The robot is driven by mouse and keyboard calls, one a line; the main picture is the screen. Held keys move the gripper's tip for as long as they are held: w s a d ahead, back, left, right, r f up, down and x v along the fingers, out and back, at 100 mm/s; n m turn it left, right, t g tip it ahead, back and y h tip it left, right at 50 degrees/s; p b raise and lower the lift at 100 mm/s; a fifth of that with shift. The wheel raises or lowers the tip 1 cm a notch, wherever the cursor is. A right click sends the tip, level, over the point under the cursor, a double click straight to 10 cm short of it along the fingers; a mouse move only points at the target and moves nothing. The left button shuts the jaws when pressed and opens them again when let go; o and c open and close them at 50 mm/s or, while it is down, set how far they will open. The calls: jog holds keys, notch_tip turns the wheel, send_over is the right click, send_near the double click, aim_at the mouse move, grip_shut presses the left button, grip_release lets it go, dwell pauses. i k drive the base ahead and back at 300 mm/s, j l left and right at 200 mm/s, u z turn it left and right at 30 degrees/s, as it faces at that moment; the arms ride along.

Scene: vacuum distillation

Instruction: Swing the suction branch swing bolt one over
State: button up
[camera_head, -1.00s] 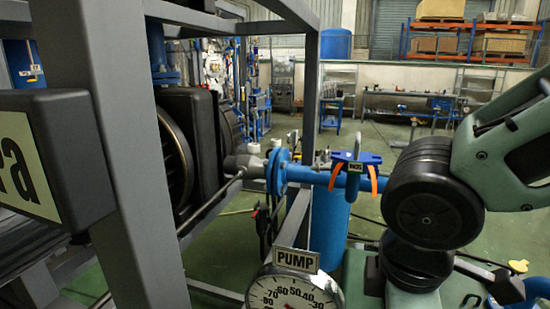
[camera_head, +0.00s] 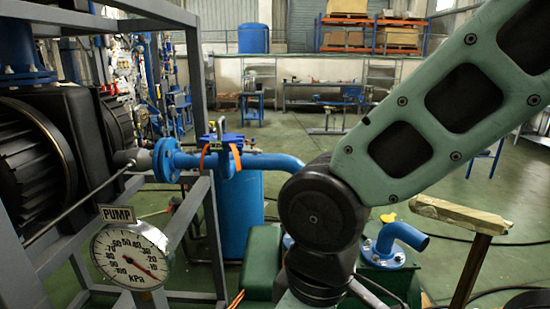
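A blue suction branch pipe (camera_head: 265,161) runs from a blue flange (camera_head: 166,160) on the left to a bend that passes behind my arm. A blue fitting (camera_head: 226,140) with orange straps sits on the pipe, above a blue vertical vessel (camera_head: 241,212). Small bolt-like parts show on top of the fitting, but I cannot make out which is swing bolt one or how it lies. My green and black arm fills the right middle of the view. My gripper is not in view.
A round gauge labelled PUMP (camera_head: 131,256) stands front left by a grey frame (camera_head: 205,195). A blue elbow (camera_head: 400,237) with a yellow piece (camera_head: 388,217) stands right of my arm. A wooden-topped post (camera_head: 460,214) is front right. Open green floor (camera_head: 330,150) lies behind.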

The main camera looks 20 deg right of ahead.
aim_at(246, 151)
jog(key=k+l+u, duration=0.1)
jog(key=l, duration=0.25)
jog(key=k+l+u, duration=0.1)
jog(key=k+l, duration=0.25)
jog(key=i+l+u, duration=0.15)
jog(key=u, duration=0.25)
jog(key=i+l+u, duration=0.1)
jog(key=l+u, duration=0.25)
